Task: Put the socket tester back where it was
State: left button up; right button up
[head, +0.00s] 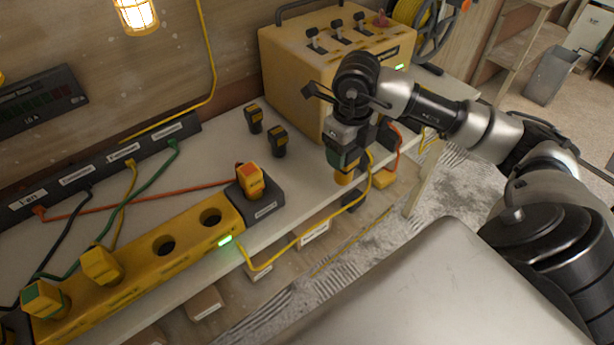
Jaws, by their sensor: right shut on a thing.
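My right gripper (346,150) is above the front edge of the workbench, in front of the yellow control box. It is shut on a small green-and-yellow plug-like device (344,170), mostly hidden by the fingers. A similar orange-topped yellow device (250,181) stands in a dark labelled block (264,207). Another with a green top (43,299) sits in the yellow socket strip (185,252), near a plain yellow plug (101,266). Two round sockets of the strip are empty. I cannot read which device is the socket tester. My left gripper is out of view.
The yellow control box (290,70) with levers stands at the back right. Two small black-and-yellow pieces (253,119) (278,141) stand on the bench (205,165). Coloured cables run from a dark labelled rail (75,183). A yellow cable (310,235) hangs at the front edge.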

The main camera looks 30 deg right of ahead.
jog(key=shift+d+r+m, duration=0.1)
jog(key=shift+r+m, duration=0.05)
jog(key=shift+m, duration=0.15)
jog(key=shift+w, duration=0.4)
jog(key=w+f+p, duration=0.1)
jog(key=w+f, duration=0.2)
jog(key=w+a+f+p, duration=0.1)
jog(key=w+f+p, duration=0.1)
jog(key=w+f, duration=0.2)
jog(key=w+a+f+p, duration=0.1)
jog(key=w+f+p, duration=0.1)
jog(key=w+f, duration=0.1)
jog(key=shift+w+f, duration=0.25)
jog(key=shift+w, duration=0.05)
jog(key=shift+f, duration=0.2)
jog(key=shift+f, duration=0.1)
jog(key=shift+f, duration=0.15)
jog(key=o, duration=1)
